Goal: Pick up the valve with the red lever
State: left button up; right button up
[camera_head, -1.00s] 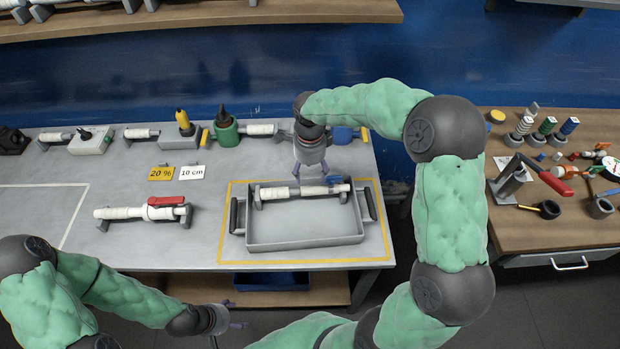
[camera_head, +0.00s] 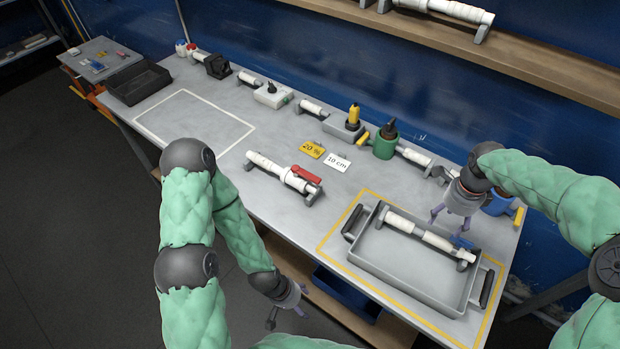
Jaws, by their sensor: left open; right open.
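The valve with the red lever (camera_head: 299,179) is a white pipe piece lying on grey supports in the middle of the grey table. Its red lever (camera_head: 306,174) is at its right end. My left gripper (camera_head: 287,314) is open and empty, low in front of the table's front edge and below the valve in the picture. My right gripper (camera_head: 449,222) is open above the back of the grey tray (camera_head: 395,270). A white pipe piece with a blue lever (camera_head: 430,238) lies across that tray, close to the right gripper.
A yellow card (camera_head: 312,149) and a white card (camera_head: 337,162) lie behind the valve. Several devices, including a green one (camera_head: 383,143), line the table's back. A white-outlined area (camera_head: 195,125) to the left is empty. A blue bin (camera_head: 346,290) sits on the lower shelf.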

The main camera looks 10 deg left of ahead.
aim_at(301, 184)
jog(key=i+j, duration=0.15)
jog(key=j, duration=0.25)
jog(key=i+j, duration=0.1)
jog(key=j, duration=0.3)
jog(key=i+j, duration=0.15)
jog(key=j, duration=0.3)
jog(key=i+j, duration=0.1)
jog(key=j, duration=0.3)
jog(key=i+j, duration=0.15)
jog(key=j, duration=0.25)
